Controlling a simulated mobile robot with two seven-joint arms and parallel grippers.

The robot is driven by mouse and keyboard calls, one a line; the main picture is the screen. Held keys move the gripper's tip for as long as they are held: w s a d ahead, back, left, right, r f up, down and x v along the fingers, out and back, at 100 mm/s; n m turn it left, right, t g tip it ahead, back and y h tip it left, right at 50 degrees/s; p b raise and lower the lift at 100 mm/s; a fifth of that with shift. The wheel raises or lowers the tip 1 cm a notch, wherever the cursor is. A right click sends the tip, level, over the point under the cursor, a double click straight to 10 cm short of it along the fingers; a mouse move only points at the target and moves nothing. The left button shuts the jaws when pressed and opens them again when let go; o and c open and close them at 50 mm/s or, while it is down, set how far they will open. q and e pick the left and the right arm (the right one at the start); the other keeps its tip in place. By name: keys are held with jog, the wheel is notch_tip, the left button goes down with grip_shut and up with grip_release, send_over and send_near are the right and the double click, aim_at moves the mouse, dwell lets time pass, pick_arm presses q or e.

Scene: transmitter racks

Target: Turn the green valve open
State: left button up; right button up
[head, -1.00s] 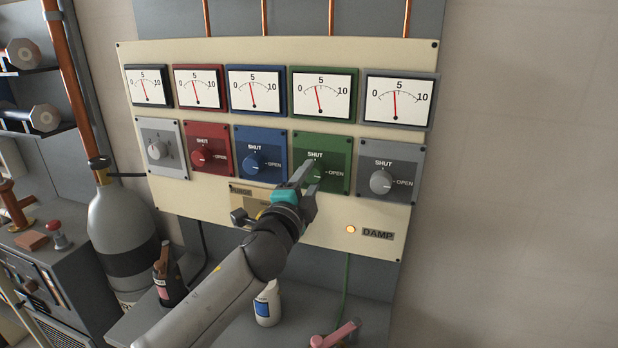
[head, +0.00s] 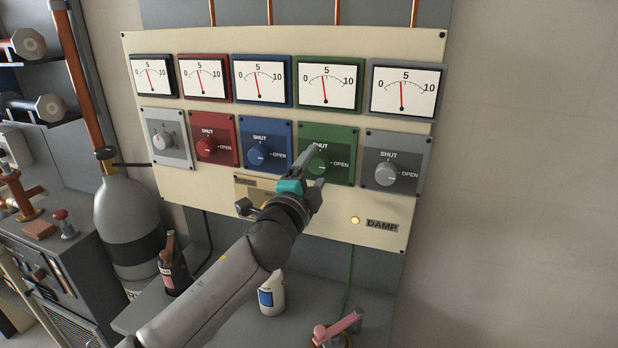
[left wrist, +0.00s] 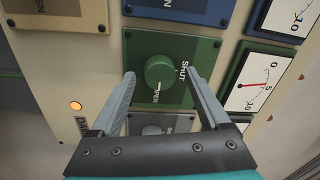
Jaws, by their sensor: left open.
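The green valve is a round green knob (left wrist: 160,72) on a green square plate (head: 342,145) marked SHUT and OPEN. In the left wrist view its white mark lies on the side by the OPEN label. My left gripper (head: 316,162) is in front of this plate and hides part of the knob in the head view. In the left wrist view the open left gripper (left wrist: 162,78) has one finger on each side of the knob, with a visible gap on both sides. I cannot tell how deep the fingertips reach. My right gripper is not in view.
A blue knob (head: 258,155) and a grey knob (head: 387,173) flank the green plate. Gauges sit above, including the green-framed one (head: 327,82). A lit lamp (head: 355,220) is below. A white bottle (head: 271,296) and a pink-handled item (head: 338,327) stand on the ledge.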

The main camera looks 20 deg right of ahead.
pick_arm(q)
jog(key=v, duration=1.5)
jog(key=shift+b, duration=0.35)
jog(key=shift+a+f, duration=0.1)
jog(key=shift+f, duration=0.05)
